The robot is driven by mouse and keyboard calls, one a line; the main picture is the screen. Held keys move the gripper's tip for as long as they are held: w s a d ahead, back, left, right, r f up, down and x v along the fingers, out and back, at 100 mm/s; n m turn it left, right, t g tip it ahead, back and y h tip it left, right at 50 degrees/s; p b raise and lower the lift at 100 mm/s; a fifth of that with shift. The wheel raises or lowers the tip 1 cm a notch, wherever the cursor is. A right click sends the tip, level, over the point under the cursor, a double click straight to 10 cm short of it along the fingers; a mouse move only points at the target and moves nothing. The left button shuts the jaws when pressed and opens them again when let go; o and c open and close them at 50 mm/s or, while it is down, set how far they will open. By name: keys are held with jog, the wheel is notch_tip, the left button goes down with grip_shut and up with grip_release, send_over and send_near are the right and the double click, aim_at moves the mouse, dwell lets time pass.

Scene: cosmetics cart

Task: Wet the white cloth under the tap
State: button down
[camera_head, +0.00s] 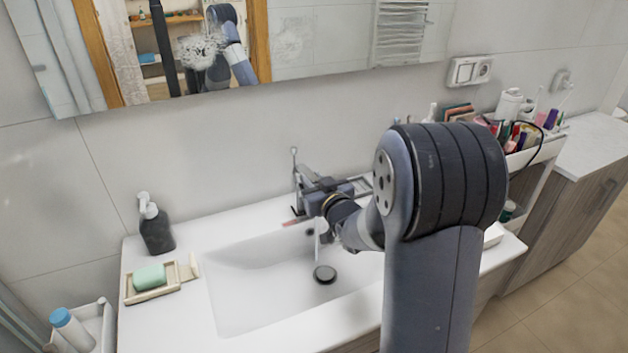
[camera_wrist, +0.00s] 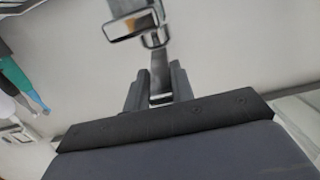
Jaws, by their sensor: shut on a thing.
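My gripper (camera_head: 302,204) reaches over the back of the white basin (camera_head: 250,285) at the chrome tap (camera_head: 295,165). In the wrist view my gripper's fingers (camera_wrist: 160,82) stand close on either side of a narrow metal part, which looks like part of the tap (camera_wrist: 130,25). Which part of it is between them is hard to tell. No white cloth is clearly seen. A white flat thing (camera_head: 494,236) lies on the counter at the right, partly behind my arm, and I cannot tell if it is cloth.
A dark soap dispenser (camera_head: 156,228) and a dish with green soap (camera_head: 150,278) stand left of the basin. A crowded cosmetics cart (camera_head: 525,150) is at the right. The mirror (camera_head: 240,50) hangs behind.

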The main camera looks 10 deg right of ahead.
jog(key=c, duration=1.2)
grip_release()
jog(key=f+b+v, duration=0.1)
jog(key=b+v, duration=0.1)
jog(key=v, duration=0.8)
jog(key=shift+s+d+r, duration=0.2)
jog(key=shift+s+r, duration=0.1)
jog(key=shift+r, duration=0.15)
jog(key=shift+w, duration=0.15)
jog(key=p+x, duration=0.2)
jog(key=x, duration=0.8)
jog(key=shift+w+a, duration=0.2)
jog(key=shift+w, duration=0.1)
jog(key=shift+f, duration=0.1)
jog(key=shift+s, duration=0.1)
